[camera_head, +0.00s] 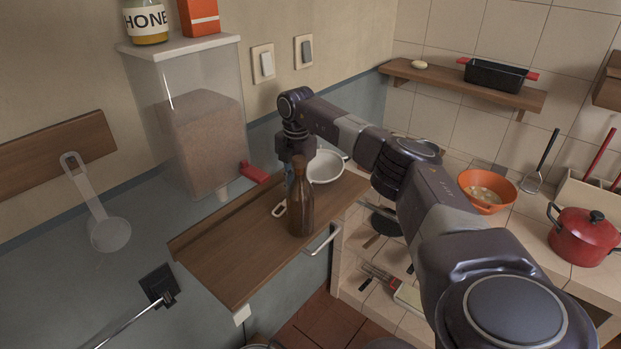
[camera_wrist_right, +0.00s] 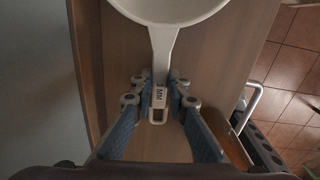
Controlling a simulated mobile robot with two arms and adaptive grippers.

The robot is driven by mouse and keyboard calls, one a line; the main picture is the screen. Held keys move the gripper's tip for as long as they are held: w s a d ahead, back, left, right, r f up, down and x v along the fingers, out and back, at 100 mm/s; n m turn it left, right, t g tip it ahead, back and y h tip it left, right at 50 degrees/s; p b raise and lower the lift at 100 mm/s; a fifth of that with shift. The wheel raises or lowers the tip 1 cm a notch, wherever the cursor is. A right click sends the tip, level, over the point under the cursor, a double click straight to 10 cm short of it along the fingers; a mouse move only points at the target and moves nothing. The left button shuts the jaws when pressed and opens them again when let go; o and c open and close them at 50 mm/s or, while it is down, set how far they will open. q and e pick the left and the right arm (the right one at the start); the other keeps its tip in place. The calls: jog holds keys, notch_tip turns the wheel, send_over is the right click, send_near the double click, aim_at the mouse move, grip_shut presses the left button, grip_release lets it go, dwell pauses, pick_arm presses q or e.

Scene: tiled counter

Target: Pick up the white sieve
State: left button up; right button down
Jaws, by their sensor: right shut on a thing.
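The white sieve (camera_head: 325,167) lies over the wooden shelf board (camera_head: 225,262), its round bowl toward the wall. In the right wrist view the sieve's handle (camera_wrist_right: 164,48) runs down from the bowl, with a loop at its end. My right gripper (camera_wrist_right: 160,88) is shut on this handle, one finger on each side. In the head view the right gripper (camera_head: 296,160) is partly hidden behind a brown bottle. I cannot tell whether the sieve touches the board. My left gripper is not in view.
The brown bottle (camera_head: 300,200) stands on the board close in front of my right gripper. A clear dispenser (camera_head: 200,130) with a red spout is at left. An orange bowl (camera_head: 484,190) and red pot (camera_head: 583,236) stand right.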

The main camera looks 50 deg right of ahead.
jog(key=shift+r, duration=0.1)
jog(key=shift+w+r, duration=0.1)
jog(key=shift+r, duration=0.5)
notch_tip(320, 180, up, 19)
jog(key=b, duration=0.2)
jog(key=shift+f, duration=0.15)
